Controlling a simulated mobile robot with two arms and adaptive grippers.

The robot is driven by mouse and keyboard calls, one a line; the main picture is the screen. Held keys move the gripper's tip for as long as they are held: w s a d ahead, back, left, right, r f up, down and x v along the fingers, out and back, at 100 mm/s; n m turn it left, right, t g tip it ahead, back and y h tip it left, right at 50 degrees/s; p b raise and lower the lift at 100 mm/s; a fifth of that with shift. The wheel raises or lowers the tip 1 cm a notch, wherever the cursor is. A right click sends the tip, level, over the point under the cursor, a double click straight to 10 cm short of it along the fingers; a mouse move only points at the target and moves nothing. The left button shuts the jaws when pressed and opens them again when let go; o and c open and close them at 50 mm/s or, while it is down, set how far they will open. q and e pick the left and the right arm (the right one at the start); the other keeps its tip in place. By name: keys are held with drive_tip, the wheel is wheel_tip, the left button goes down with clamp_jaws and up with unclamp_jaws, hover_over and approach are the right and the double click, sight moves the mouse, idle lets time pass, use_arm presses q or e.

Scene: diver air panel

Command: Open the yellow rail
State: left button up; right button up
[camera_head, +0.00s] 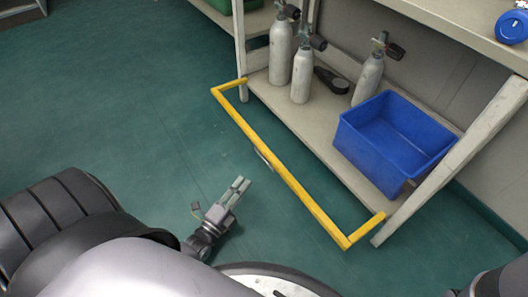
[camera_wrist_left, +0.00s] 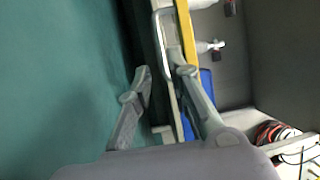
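The yellow rail (camera_head: 300,190) runs along the front of the lower shelf, with short ends turned back to the shelf posts. A small grey handle (camera_head: 263,157) sits on its outer face near the middle. My left gripper (camera_head: 241,182) is open and empty, in front of the rail and apart from the handle. In the left wrist view the fingers (camera_wrist_left: 165,72) are spread. The yellow rail (camera_wrist_left: 187,30) and the grey handle loop (camera_wrist_left: 158,45) lie beyond them, toward the right finger. My right gripper does not show.
The lower shelf holds a blue bin (camera_head: 385,150), grey cylinders (camera_head: 302,75) and a dark round-ended object (camera_head: 331,80). A white post (camera_head: 455,165) stands at the rail's right end. A worktop overhangs at the upper right. Green floor left of the rail is clear.

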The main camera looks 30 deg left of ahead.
sight(263, 157)
use_arm(q)
drive_tip(key=w+b, duration=0.1)
drive_tip(key=w, duration=0.3)
drive_tip(key=w+r+b, duration=0.1)
drive_tip(key=w+b, duration=0.1)
drive_tip(key=w, duration=0.2)
drive_tip(key=w+b, duration=0.2)
drive_tip(key=w, duration=0.2)
drive_tip(key=shift+r, duration=0.15)
drive_tip(key=shift+w+r, duration=0.15)
drive_tip(key=shift+c, duration=0.5)
clamp_jaws()
